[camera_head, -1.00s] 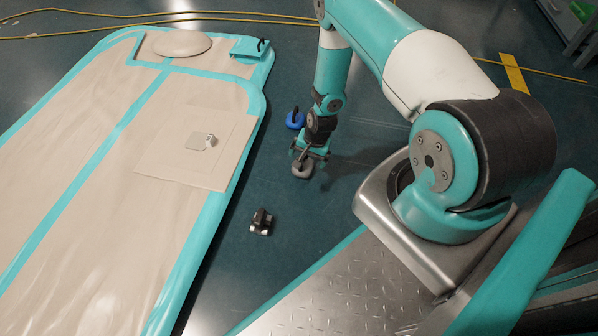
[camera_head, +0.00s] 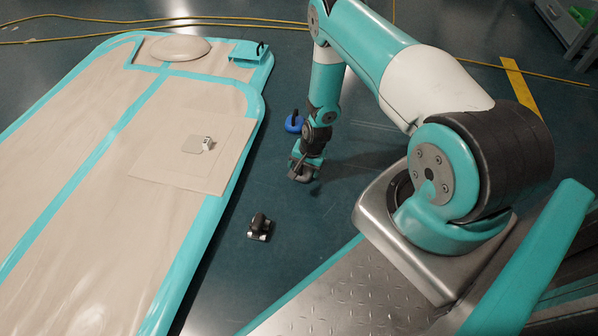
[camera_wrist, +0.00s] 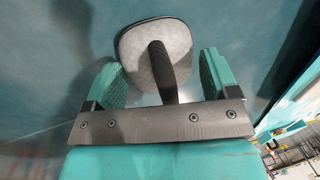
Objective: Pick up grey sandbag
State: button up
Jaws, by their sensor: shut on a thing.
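The grey sandbag (camera_head: 301,177) is at my gripper (camera_head: 307,160) in the head view, low over the dark floor to the right of the inflatable track. In the wrist view the sandbag (camera_wrist: 135,42) is a rounded, woven-looking grey bag with a dark upright handle (camera_wrist: 161,72). My gripper (camera_wrist: 160,75) has its teal fingers on either side of the handle and is shut on the sandbag. The fingers partly cover the bag in the head view. I cannot tell whether the bag is clear of the floor.
A blue sandbag (camera_head: 294,122) with a dark handle stands just behind my gripper. A small black-and-silver object (camera_head: 260,228) lies on the floor nearer me. The beige and teal inflatable track (camera_head: 75,205) fills the left. Yellow cables (camera_head: 150,14) cross the back.

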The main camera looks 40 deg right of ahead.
jog(key=shift+r, duration=0.1)
jog(key=s+a+r+n+p, duration=0.1)
jog(key=a+r+n+p, duration=0.1)
jog(key=r+p, duration=1.6)
jog(key=s+a+r+n+g+p, duration=0.1)
jog(key=a+r+n+p, duration=0.2)
jog(key=r+p, duration=1.5)
jog(key=s+a+r+n+y+p, duration=0.1)
jog(key=a+r+n+p, duration=0.2)
jog(key=r+p, duration=1.5)
notch_tip(320, 180, up, 21)
jog(key=n, duration=0.3)
jog(key=shift+s+g, duration=0.35)
jog(key=shift+g, duration=0.05)
